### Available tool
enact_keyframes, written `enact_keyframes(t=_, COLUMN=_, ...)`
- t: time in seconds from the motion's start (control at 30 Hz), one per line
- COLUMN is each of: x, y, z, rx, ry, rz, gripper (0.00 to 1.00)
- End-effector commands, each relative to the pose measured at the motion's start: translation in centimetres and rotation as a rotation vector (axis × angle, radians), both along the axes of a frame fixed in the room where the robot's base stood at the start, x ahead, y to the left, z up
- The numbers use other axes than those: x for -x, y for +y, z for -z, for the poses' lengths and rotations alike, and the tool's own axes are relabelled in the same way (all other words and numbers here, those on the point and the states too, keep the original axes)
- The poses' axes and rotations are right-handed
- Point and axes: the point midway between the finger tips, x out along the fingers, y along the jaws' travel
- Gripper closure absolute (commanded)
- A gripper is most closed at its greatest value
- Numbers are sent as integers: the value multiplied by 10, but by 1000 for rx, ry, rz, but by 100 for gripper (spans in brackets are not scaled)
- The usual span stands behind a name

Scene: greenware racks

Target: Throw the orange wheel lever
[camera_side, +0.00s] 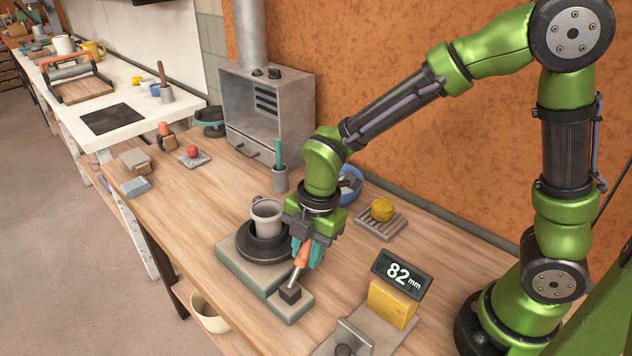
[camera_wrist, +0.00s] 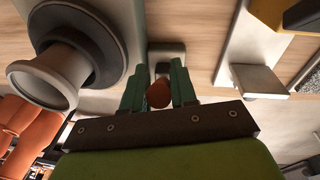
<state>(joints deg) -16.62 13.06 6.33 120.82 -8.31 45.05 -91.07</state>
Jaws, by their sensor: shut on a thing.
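The orange wheel lever (camera_side: 302,257) rises at a tilt from a small dark block (camera_side: 290,293) on the low end of the grey-green wheel base (camera_side: 290,311). My gripper (camera_side: 308,254) points down with its teal fingers around the orange handle, shut on it. In the wrist view, the rounded orange lever end (camera_wrist: 158,94) sits between the two fingers of my gripper (camera_wrist: 159,88). The black wheel head (camera_side: 262,242) is just left of my gripper and bears a grey flared pot (camera_side: 267,216). The pot also shows at left in the wrist view (camera_wrist: 45,80).
A display reading 82 mm (camera_side: 400,274) stands with a yellow block (camera_side: 392,303) right of the wheel base. A blue bowl (camera_side: 350,186) is behind my gripper, and a ribbed tray with a yellow lump (camera_side: 382,209) is beyond.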

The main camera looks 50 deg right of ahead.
Motion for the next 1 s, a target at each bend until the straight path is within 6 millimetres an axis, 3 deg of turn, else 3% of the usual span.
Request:
enact_keyframes(t=0.43, x=0, y=-21, z=23, rx=-379, ry=3, rz=17, gripper=100)
enact_keyframes(t=1.0, x=0, y=-27, z=51, rx=-776, ry=0, rz=8, gripper=100)
